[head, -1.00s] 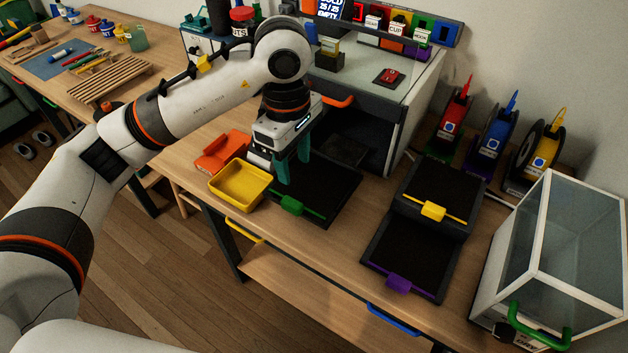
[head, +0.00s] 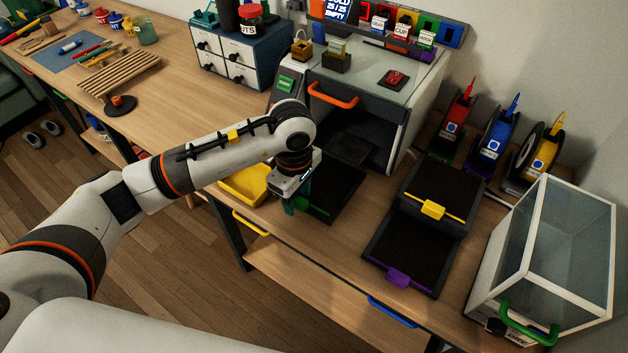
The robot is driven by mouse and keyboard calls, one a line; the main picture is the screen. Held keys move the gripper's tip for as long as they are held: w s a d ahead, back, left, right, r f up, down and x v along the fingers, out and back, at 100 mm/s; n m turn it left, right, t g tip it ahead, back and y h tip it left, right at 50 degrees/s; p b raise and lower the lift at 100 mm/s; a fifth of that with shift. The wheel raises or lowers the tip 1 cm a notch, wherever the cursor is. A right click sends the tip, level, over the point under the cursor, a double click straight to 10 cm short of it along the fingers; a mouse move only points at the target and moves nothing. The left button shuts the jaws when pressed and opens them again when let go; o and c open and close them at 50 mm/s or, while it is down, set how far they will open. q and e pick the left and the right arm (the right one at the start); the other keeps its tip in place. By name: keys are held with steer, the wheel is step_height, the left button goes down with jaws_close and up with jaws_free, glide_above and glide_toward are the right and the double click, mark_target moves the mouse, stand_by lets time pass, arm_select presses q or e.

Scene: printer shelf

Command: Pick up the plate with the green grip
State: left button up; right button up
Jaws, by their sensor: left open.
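The plate with the green grip is a dark flat plate (head: 345,190) lying on the wooden bench in front of the open printer. Its green grip (head: 316,208) sticks out at the front edge and is partly hidden by my left gripper. My left gripper (head: 295,205) is open, with teal fingers pointing down at the green grip. I cannot tell whether the fingers touch the grip or stand on both sides of it. My right gripper is not in view.
A yellow tray (head: 243,186) sits just left of the plate, partly behind my arm. Plates with a yellow grip (head: 432,210) and a purple grip (head: 397,277) lie to the right. The printer's orange handle (head: 333,97) is behind. A glass box (head: 560,260) stands far right.

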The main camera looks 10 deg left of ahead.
arm_select(q)
jaws_close()
